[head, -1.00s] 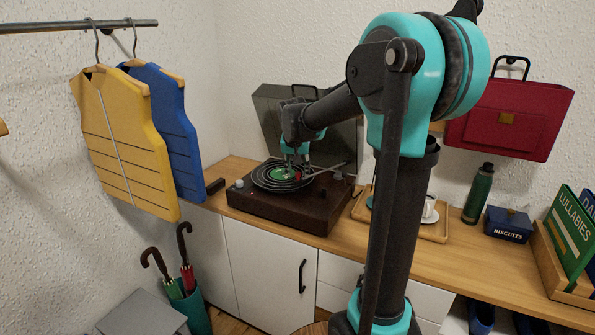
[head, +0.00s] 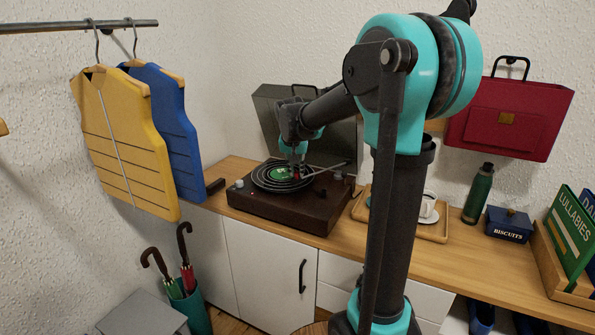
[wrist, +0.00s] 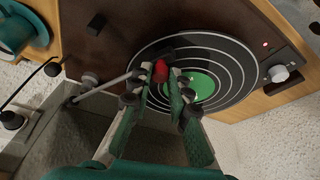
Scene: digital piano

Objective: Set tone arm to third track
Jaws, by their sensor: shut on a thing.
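The turntable (head: 285,215) is a dark brown box on the wooden counter. Its black record (head: 262,182), with pale rings and a green label, also shows in the wrist view (wrist: 235,88). My gripper (wrist: 166,76) is shut on the red piece, over the record's ringed part near the label. Whether the needle touches the record cannot be told.
A wooden tray (head: 432,232) with a cup (head: 428,206) is to the right, with a green bottle (head: 478,192) and a biscuit box (head: 508,224) beyond. Two vests hang at the left.

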